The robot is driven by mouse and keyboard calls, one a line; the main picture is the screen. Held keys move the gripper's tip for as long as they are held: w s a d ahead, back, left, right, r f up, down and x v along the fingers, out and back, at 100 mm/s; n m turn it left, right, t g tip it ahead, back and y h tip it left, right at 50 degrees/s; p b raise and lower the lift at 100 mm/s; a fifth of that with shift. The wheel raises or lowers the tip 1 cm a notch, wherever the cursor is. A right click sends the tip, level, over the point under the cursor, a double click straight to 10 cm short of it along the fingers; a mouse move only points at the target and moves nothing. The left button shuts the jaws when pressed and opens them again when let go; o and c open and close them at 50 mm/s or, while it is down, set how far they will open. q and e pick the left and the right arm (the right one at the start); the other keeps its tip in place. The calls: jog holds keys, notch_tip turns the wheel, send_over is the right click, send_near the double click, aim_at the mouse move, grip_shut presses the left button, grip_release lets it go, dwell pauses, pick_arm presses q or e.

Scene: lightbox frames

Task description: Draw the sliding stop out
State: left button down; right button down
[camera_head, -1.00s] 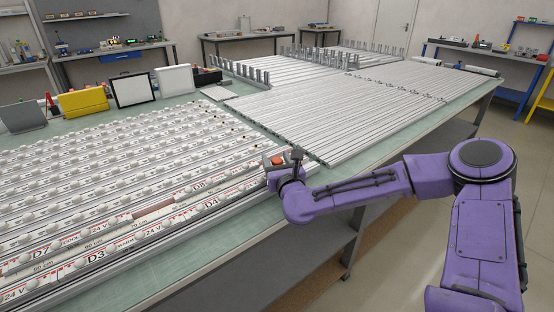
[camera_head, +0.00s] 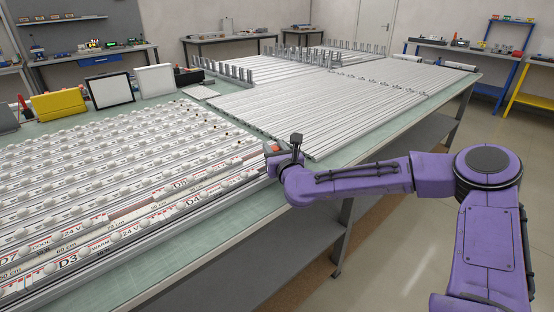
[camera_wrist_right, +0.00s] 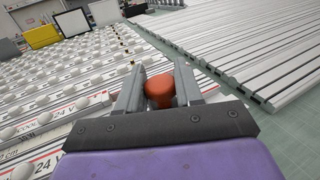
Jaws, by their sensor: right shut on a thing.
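An orange-red knob (camera_wrist_right: 160,91), which looks like the grip of the sliding stop, sits between the two grey fingers of my right gripper (camera_wrist_right: 159,84) in the right wrist view. The right gripper is shut on it. In the head view a bit of the orange knob (camera_head: 277,149) shows at my right gripper (camera_head: 271,152), by the right end of the front lamp rows. My wrist and fingers hide most of the knob there. What lies below the knob is hidden. My left gripper is out of view.
Labelled rows of white domes (camera_head: 110,205) fill the left of the green-topped bench (camera_head: 255,212). Bare grey profiles (camera_head: 320,105) lie on its right half, close to my wrist. The bench's front edge runs beneath my right arm. A yellow folder (camera_head: 58,104) stands behind.

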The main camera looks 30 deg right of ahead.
jog(key=shift+d+r, duration=0.15)
jog(key=shift+d, duration=0.1)
jog(key=c, duration=0.8)
grip_release()
jog(key=shift+s, duration=0.35)
jog(key=v, duration=0.9)
jog(key=shift+s+a, duration=0.25)
jog(key=shift+s, duration=0.15)
